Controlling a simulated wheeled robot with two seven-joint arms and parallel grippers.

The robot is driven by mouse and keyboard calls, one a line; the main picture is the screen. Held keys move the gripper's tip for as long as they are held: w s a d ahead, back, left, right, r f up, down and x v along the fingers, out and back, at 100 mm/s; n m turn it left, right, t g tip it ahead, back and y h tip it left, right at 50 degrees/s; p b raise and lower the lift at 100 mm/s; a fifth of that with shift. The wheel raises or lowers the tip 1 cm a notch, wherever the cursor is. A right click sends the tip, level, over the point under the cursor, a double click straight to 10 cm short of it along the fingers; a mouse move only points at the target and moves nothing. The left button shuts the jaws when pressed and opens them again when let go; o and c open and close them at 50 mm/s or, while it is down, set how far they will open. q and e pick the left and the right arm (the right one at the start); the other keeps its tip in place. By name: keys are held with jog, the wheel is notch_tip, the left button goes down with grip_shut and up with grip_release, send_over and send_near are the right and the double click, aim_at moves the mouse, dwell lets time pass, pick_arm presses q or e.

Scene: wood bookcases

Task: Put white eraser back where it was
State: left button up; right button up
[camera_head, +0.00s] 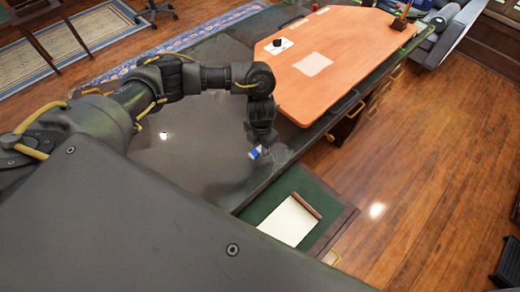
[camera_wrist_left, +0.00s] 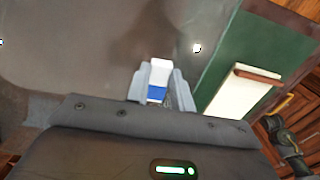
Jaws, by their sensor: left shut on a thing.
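The white eraser (camera_head: 256,152) with a blue band is held at the tip of my left gripper (camera_head: 260,146) in the head view. In the left wrist view, the eraser (camera_wrist_left: 158,75) sits between the two grey fingers of the left gripper (camera_wrist_left: 160,85), which are shut on it. The white end points away from the wrist and the blue part is nearer. The eraser shows over the dark desk top (camera_head: 190,160). I cannot tell whether it touches the surface. My right gripper is not in view.
An orange board (camera_head: 345,40) with a paper sheet (camera_head: 313,64) and a dark round object (camera_head: 277,43) covers the far desk. A green panel (camera_head: 262,215) with a notepad (camera_head: 288,221) lies in front. The dark desk top is mostly clear. Wood floor lies to the right.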

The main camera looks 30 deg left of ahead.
aim_at(260, 148)
pick_arm(q)
jog(key=f, duration=0.3)
jog(key=shift+a+f, duration=0.25)
jog(key=shift+f, duration=0.05)
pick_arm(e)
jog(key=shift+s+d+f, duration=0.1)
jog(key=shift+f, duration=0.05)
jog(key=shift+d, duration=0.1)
pick_arm(q)
jog(key=shift+f, duration=0.15)
jog(key=o, duration=0.9)
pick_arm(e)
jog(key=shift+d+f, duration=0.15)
